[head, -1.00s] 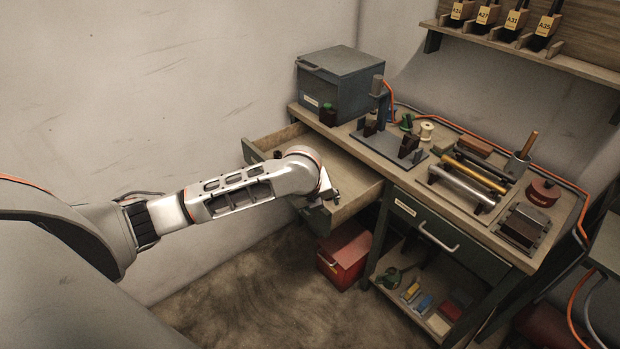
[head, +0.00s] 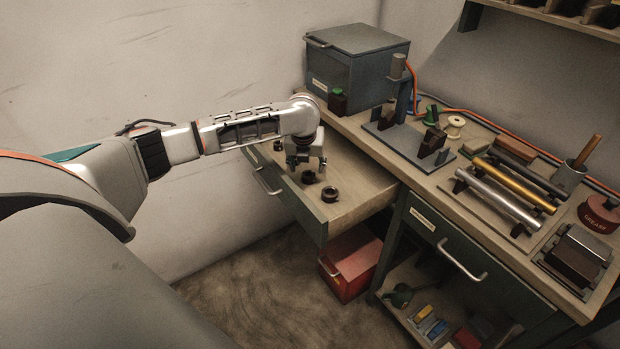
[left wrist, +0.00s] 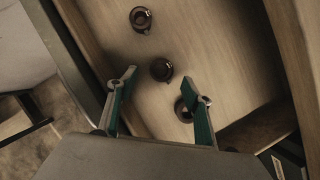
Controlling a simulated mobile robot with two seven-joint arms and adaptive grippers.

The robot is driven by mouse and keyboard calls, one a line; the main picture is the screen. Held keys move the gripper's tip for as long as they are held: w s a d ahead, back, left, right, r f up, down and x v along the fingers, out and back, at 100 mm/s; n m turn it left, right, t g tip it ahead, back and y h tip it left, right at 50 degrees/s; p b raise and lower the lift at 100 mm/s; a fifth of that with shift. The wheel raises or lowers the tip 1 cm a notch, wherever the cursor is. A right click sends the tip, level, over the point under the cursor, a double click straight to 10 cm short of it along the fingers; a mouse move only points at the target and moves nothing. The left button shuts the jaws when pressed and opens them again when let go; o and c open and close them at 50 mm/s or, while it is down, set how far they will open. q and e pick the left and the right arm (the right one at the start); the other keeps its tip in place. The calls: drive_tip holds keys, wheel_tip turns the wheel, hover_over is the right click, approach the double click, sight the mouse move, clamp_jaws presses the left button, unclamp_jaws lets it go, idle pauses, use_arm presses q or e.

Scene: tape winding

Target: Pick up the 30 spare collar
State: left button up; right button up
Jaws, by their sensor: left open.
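Several dark ring-shaped collars lie in the open drawer. In the head view three show: a far-left collar (head: 278,146), a middle collar (head: 308,178) and a near-right collar (head: 330,195). I can read no size mark on any, so I cannot tell which is the 30. My left gripper (head: 304,166) is open and empty above the drawer, pointing down close to the middle collar. In the left wrist view, one collar (left wrist: 161,69) appears between the fingertips (left wrist: 158,78); another (left wrist: 140,19) lies beyond, and a third (left wrist: 182,110) is partly behind the right finger. My right gripper is out of view.
The drawer's front wall (head: 285,199) and side walls surround the collars. The bench above holds a blue-grey box (head: 357,68), a fixture stand (head: 405,140) and metal rods (head: 499,198). A red box (head: 350,270) stands on the floor below.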

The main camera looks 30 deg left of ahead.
sight(308, 174)
use_arm(q)
drive_tip(key=b+x, duration=0.1)
drive_tip(key=x, duration=0.4)
drive_tip(key=shift+s+d+b, duration=0.1)
drive_tip(key=shift+d+b, duration=0.1)
drive_tip(key=shift+b, duration=0.2)
drive_tip(key=shift+a+f, duration=0.1)
drive_tip(key=shift+f, duration=0.05)
drive_tip(key=shift+r, duration=0.2)
drive_tip(key=c, duration=1.1)
drive_tip(key=shift+c, duration=0.5)
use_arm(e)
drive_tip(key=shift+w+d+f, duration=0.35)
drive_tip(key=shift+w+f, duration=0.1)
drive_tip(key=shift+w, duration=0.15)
